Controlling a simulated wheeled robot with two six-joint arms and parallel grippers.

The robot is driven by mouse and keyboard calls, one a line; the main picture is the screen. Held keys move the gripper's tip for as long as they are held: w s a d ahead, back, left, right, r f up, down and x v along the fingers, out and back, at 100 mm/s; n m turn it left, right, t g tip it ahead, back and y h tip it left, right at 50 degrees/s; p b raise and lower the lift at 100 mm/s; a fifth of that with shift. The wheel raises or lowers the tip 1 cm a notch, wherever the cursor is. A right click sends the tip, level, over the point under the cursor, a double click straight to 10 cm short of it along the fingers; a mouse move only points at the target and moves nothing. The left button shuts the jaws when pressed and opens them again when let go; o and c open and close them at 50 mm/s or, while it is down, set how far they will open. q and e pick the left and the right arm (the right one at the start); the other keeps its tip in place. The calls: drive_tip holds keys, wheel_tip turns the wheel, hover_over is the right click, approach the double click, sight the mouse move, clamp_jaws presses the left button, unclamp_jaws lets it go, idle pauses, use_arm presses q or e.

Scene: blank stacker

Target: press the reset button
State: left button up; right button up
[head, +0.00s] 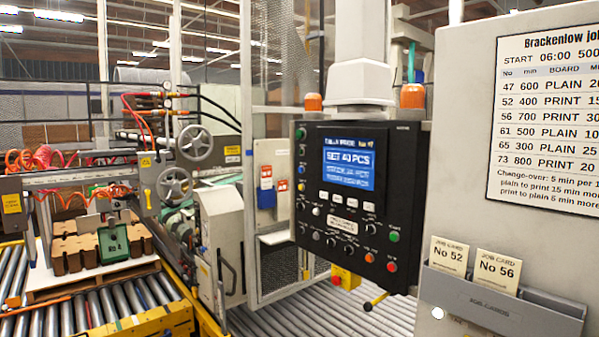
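A black control panel (372,140) hangs in the middle of the head view, with a lit blue screen (348,162). The screen's top line seems to read "SET 40 PCS". Below it are several pale keys, small round buttons and knobs. At the lower right of the panel are a green button (394,237), an orange button (370,252) and a red button (391,267). More small coloured buttons run down its left edge. The button labels are too small to read, so I cannot tell which one is reset. Neither of my grippers is in view.
A grey cabinet (465,150) at the right carries a job chart (548,120) and a holder (490,303) with job cards 52 and 56. Roller conveyors (340,312) run below the panel. A mesh guard (285,90) stands behind the panel.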

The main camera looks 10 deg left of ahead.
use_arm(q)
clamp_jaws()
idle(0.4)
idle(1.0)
